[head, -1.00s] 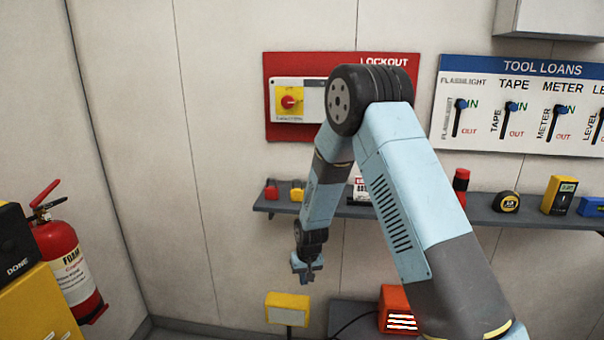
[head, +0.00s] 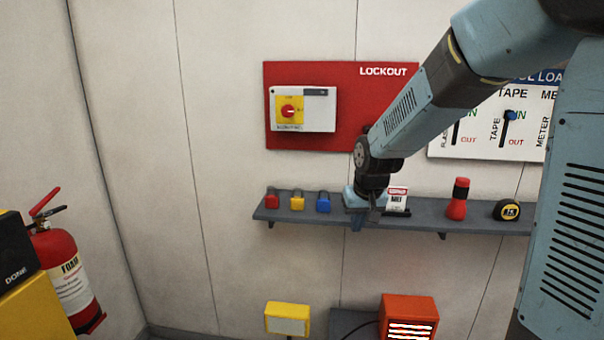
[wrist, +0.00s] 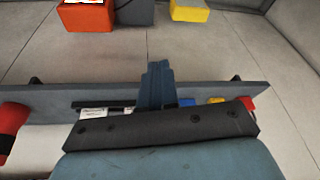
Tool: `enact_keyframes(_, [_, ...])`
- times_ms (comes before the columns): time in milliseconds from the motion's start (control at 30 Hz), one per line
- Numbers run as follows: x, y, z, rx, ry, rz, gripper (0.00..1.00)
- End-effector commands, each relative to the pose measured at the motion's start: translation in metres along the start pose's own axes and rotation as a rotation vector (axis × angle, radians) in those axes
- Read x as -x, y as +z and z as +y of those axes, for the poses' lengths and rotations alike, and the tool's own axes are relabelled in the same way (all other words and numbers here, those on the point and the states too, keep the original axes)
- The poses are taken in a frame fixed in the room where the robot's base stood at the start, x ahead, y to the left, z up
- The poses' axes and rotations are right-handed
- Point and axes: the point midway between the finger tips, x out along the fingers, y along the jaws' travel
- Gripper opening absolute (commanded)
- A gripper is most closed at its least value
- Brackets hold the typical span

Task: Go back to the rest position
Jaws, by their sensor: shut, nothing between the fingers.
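My gripper (head: 361,220) points down in front of the grey shelf (head: 437,218), in the head view. Its fingers are shut with nothing between them. In the wrist view my gripper (wrist: 156,74) shows as dark closed fingers across the shelf edge. It is apart from the locks, just right of the blue padlock (head: 323,202) and left of the white tag stack (head: 397,199). My arm reaches in from the upper right and hides part of the tool loans board (head: 475,150).
A yellow padlock (head: 297,201) and a red padlock (head: 272,198) stand on the shelf, with a red flashlight (head: 457,200) and a tape measure (head: 507,210) to the right. The red lockout board (head: 350,75) hangs above. A fire extinguisher (head: 67,270) stands at left.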

Motion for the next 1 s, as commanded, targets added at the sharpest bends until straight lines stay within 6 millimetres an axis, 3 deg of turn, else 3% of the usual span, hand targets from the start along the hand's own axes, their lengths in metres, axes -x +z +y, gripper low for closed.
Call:
enact_keyframes(33, [0.016, 0.006, 0.005, -0.007, 0.004, 0.015, 0.00])
enact_keyframes(200, [0.059, 0.030, 0.019, -0.025, 0.015, 0.041, 0.00])
enact_keyframes(500, [0.123, 0.082, 0.039, -0.058, 0.038, 0.087, 0.00])
enact_keyframes(800, [0.171, 0.144, 0.052, -0.092, 0.066, 0.132, 0.00])
enact_keyframes(1000, [0.190, 0.180, 0.056, -0.110, 0.083, 0.155, 0.00])
